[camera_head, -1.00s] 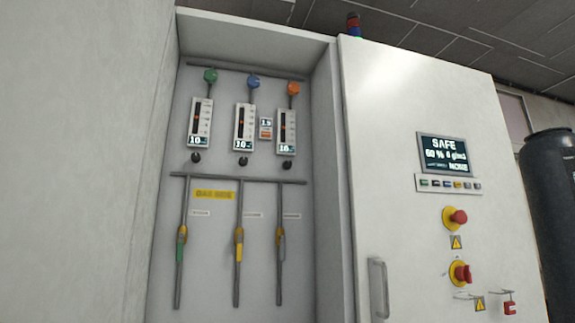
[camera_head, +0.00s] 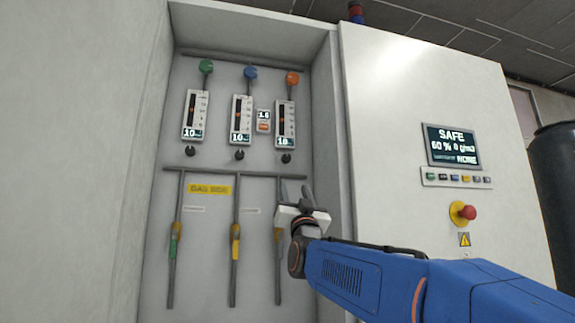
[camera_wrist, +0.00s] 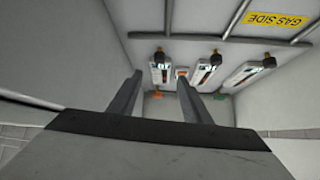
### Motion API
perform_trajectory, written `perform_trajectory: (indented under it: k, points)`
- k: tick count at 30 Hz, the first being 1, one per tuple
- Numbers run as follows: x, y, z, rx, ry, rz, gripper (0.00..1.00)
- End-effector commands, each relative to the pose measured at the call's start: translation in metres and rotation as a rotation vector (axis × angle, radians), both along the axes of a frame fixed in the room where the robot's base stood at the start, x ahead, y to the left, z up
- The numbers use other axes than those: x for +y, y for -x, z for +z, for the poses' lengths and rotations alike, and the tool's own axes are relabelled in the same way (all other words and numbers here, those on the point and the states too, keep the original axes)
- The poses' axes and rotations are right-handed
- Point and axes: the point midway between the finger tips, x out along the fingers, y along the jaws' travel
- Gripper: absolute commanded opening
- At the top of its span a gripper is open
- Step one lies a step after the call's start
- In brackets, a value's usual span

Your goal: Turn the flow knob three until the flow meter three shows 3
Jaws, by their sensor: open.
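Flow meter three (camera_head: 285,118) is the rightmost of the three white meters in the cabinet recess, under an orange cap (camera_head: 292,78). Its small digital figure is too blurred to read surely. The black flow knob three (camera_head: 286,157) sits just below it. My gripper (camera_head: 295,190) is open and empty, below that knob and in front of the pipes. In the wrist view, turned upside down, meter three (camera_wrist: 161,68) shows at the left between the fingers of my gripper (camera_wrist: 160,78), with its black knob (camera_wrist: 159,53) above. The fingers look apart from the knob.
Flow meters one (camera_head: 195,115) and two (camera_head: 241,120) hang to the left, with their own black knobs close by. The recess side wall (camera_head: 322,130) is right of meter three. Vertical pipes with valves (camera_head: 235,235) run below. A red button (camera_head: 463,212) is on the right panel.

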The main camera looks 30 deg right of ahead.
Motion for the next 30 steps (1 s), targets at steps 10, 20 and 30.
perform_trajectory:
  k: [10,20,30]
  points:
    - [-0.01,-0.023,0.028,-0.014,0.003,-0.004,0.44]
    - [-0.025,-0.063,0.069,-0.012,0.002,-0.004,0.44]
    - [-0.039,-0.099,0.107,-0.011,0.003,-0.003,0.44]
